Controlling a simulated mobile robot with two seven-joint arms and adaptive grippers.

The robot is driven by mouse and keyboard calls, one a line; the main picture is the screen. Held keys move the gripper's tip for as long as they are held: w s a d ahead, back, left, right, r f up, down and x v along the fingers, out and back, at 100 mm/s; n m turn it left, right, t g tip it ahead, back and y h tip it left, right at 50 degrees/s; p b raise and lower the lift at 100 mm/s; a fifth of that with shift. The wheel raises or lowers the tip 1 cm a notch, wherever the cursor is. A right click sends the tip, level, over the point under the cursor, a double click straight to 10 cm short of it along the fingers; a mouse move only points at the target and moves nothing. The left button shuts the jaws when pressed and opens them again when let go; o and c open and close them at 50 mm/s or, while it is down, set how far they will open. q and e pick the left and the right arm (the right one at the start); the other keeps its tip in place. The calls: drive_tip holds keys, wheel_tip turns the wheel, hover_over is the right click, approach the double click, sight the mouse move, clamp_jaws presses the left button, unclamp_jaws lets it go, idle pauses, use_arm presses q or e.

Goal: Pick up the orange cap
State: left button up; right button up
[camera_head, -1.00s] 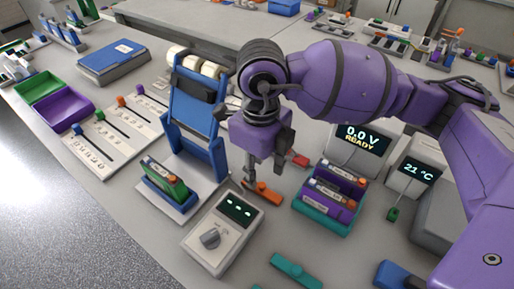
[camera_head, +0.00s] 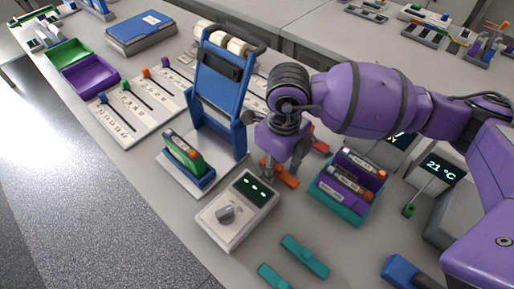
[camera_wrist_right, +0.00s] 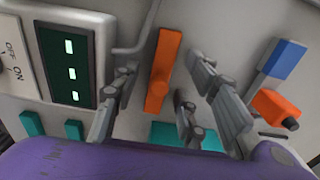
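The orange cap (camera_head: 284,174) is a long narrow orange piece lying on the bench, between the meter with the dial and the purple battery rack. In the right wrist view the cap (camera_wrist_right: 165,65) lies between my two spread fingers. My right gripper (camera_head: 279,170) is low over the cap in the head view and partly hides it. Its fingers (camera_wrist_right: 160,105) are open, with visible gaps to the cap on both sides. My left gripper is not in view.
The meter (camera_head: 230,215) stands close left of the gripper, the purple and teal battery rack (camera_head: 338,207) close right. A red piece (camera_head: 319,146) lies just behind. A blue stand (camera_head: 218,95) rises behind left. Teal pieces (camera_head: 305,257) lie in front.

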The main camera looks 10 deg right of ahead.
drive_tip(key=c, duration=0.9)
drive_tip(key=shift+c, duration=0.2)
